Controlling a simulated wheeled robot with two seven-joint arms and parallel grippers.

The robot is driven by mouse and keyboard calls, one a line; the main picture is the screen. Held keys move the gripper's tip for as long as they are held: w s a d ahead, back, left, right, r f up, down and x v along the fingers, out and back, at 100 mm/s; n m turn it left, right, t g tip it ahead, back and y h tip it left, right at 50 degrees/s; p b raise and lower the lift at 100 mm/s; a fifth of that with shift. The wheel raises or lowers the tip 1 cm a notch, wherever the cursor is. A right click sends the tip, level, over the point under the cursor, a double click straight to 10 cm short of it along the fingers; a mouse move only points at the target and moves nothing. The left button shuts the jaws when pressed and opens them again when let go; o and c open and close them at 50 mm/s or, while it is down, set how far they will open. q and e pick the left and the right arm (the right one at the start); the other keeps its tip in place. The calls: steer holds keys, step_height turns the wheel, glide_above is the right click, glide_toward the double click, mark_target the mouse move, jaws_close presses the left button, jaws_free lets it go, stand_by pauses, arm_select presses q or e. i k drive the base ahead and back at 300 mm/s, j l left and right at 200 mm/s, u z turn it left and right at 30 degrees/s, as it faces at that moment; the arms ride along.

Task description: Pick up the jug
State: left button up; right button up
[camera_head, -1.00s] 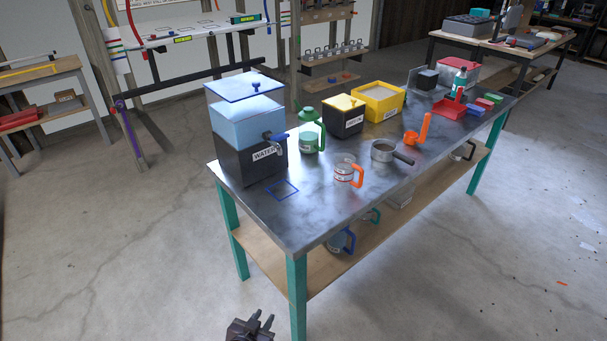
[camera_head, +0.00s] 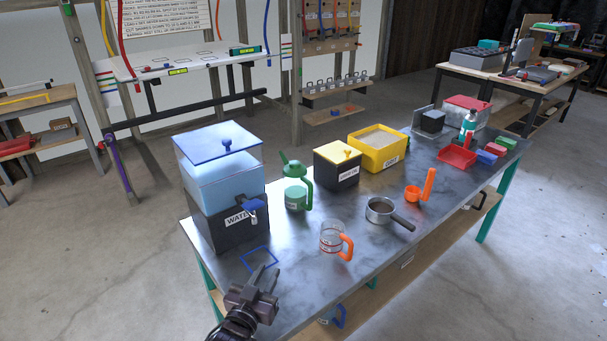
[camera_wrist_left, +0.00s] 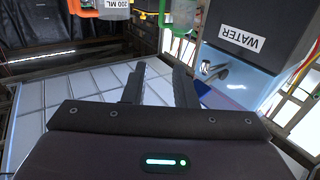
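A clear jug with an orange handle (camera_head: 331,241) stands upright on the metal-topped table, its handle toward the right. My left gripper (camera_head: 263,280) is at the table's near left edge, left of and nearer than the jug, and apart from it. In the left wrist view its two fingers (camera_wrist_left: 160,86) are spread with nothing between them. Part of an orange handle (camera_wrist_left: 181,16) shows at the top edge of that view, cut off. A blue-handled vessel (camera_head: 334,317) sits on the lower shelf, partly hidden by the tabletop. My right gripper is not in view.
The water tank (camera_head: 222,185) with its tap stands left, behind a blue square outline (camera_head: 259,259). A green can (camera_head: 296,196), a black box with yellow lid (camera_head: 337,168), a saucepan (camera_head: 380,210) and an orange scoop (camera_head: 413,193) stand around the jug.

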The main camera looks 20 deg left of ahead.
mark_target(295, 181)
steer(key=i+j, duration=0.1)
steer(key=i, duration=0.85)
